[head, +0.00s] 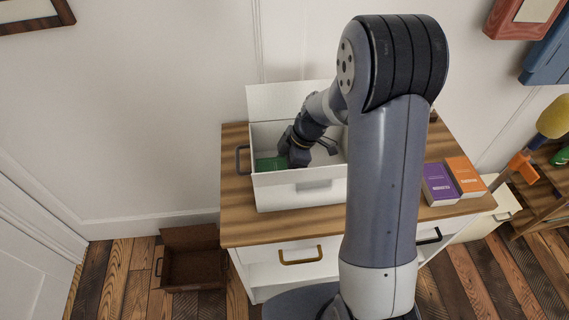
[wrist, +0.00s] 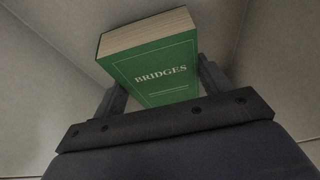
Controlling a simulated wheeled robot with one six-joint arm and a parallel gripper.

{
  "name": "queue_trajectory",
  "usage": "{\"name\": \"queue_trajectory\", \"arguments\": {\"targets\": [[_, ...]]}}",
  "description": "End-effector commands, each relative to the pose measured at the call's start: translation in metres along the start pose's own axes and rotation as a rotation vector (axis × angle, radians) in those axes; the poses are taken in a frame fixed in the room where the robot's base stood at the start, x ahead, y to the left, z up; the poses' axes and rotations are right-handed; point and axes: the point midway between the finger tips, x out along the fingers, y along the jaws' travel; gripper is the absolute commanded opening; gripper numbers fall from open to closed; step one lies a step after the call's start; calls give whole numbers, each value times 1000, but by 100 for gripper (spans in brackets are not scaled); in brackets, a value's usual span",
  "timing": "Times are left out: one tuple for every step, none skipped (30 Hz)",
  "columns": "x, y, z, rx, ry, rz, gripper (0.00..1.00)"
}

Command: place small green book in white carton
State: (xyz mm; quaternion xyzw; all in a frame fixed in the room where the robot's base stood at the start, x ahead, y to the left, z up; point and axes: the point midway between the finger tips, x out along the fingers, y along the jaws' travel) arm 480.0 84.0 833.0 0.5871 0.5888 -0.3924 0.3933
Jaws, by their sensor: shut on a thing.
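The small green book (wrist: 155,72), titled "BRIDGES", is held between the two fingers of my gripper (wrist: 158,92) in the wrist view. Pale walls surround it there. In the head view the green book (head: 271,163) shows inside the white carton (head: 300,194), near its left end. My gripper (head: 296,155) is inside the carton too, shut on the book. The carton stands open on a wooden-topped cabinet, its lid raised at the back. The carton's front wall hides the book's lower part, so I cannot tell whether it touches the floor.
A purple book (head: 439,185) and an orange book (head: 465,177) lie on the cabinet top (head: 240,226) to the right. A brown open box (head: 191,267) sits on the plank floor at left. A shelf with tools stands at far right.

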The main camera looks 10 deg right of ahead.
Motion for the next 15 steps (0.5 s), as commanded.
{"name": "queue_trajectory", "arguments": {"targets": [[0, 0, 0, 0, 0, 0, 41], [0, 0, 0, 0, 0, 0, 41], [0, 0, 0, 0, 0, 0, 41], [0, 0, 0, 0, 0, 0, 41], [0, 0, 0, 0, 0, 1, 41], [0, 0, 0, 0, 0, 1, 41], [0, 0, 0, 0, 0, 0, 41], [0, 0, 0, 0, 0, 0, 41], [1, 0, 0, 0, 0, 1, 41], [2, 0, 1, 0, 0, 1, 41], [2, 0, 1, 0, 0, 1, 41], [3, 0, 1, 0, 0, 1, 41], [3, 0, 1, 0, 0, 1, 41], [4, 0, 2, 0, 0, 1, 41], [4, 0, 2, 0, 0, 1, 41]]}}
